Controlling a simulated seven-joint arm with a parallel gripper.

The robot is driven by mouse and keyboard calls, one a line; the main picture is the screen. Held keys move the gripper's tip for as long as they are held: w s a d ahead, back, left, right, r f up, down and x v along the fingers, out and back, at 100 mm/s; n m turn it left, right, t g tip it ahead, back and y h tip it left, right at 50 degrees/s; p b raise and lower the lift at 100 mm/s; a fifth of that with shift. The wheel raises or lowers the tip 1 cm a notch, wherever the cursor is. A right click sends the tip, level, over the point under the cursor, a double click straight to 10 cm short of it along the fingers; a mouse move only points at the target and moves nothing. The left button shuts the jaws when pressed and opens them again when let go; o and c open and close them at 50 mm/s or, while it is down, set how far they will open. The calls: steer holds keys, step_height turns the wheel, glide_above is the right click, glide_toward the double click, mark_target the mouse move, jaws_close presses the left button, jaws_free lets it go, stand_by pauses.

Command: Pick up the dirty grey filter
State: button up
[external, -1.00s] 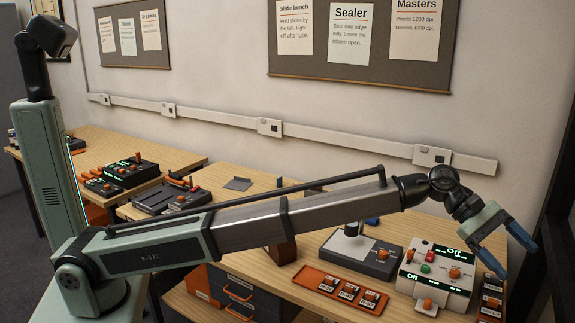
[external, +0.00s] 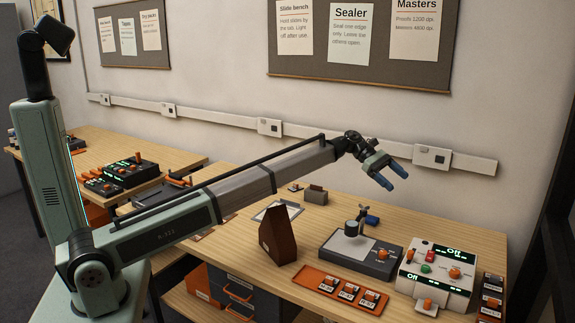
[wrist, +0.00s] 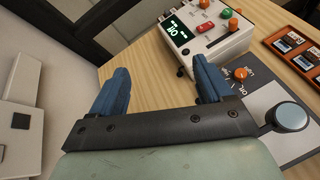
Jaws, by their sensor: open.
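My gripper (external: 394,180) is open and empty, held in the air above the back of the right bench, near the wall. In the wrist view its two blue fingers (wrist: 163,82) are spread, with bare wood between them. I cannot pick out a dirty grey filter with certainty in either view. A small grey block (external: 315,196) stands on the bench to the left of my gripper, and a flat pale-framed piece (external: 290,209) lies beside it; I cannot tell whether either is the filter. My arm hides part of the bench behind it.
A white console (external: 435,273) with a green display stands at the right, also in the wrist view (wrist: 216,45). Left of it is a dark unit (external: 375,262) with a round grey head. An orange tray (external: 318,292) lies in front, and a brown wedge-shaped object (external: 278,237) stands further left.

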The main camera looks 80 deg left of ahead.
steer(key=s+a+f+n, duration=0.1)
steer(key=s+a+f, duration=0.2)
steer(key=a, duration=0.8)
steer(key=s+a+f+n+t+y, duration=0.1)
steer(key=s+a+f+n, duration=0.1)
steer(key=s+a+f, duration=0.2)
steer(key=s+a+f+n+t, duration=0.1)
steer(key=s+a+f, duration=0.2)
steer(key=s+a, duration=0.5)
steer(key=shift+s+a+f+n, duration=0.1)
steer(key=shift+a, duration=1.55)
steer(key=shift+s+a+f+n, duration=0.1)
steer(key=shift+s+a, duration=0.05)
steer(key=shift+a, duration=1.55)
steer(key=shift+s+a+f+n, duration=0.1)
steer(key=shift+a, duration=1.55)
steer(key=n+t, duration=0.1)
glide_toward(322, 192)
steer(key=d, duration=0.1)
steer(key=w+d, duration=0.1)
steer(key=shift+w+d+f+y, duration=0.15)
steer(key=shift+w+d+y, duration=0.15)
steer(key=shift+y, duration=0.1)
steer(key=shift+a+x, duration=0.15)
steer(key=shift+x, duration=1.3)
steer(key=shift+a+x, duration=0.15)
steer(key=shift+x, duration=1.3)
steer(key=shift+w+f, duration=0.15)
steer(key=shift+w, duration=0.05)
steer(key=shift+c, duration=0.2)
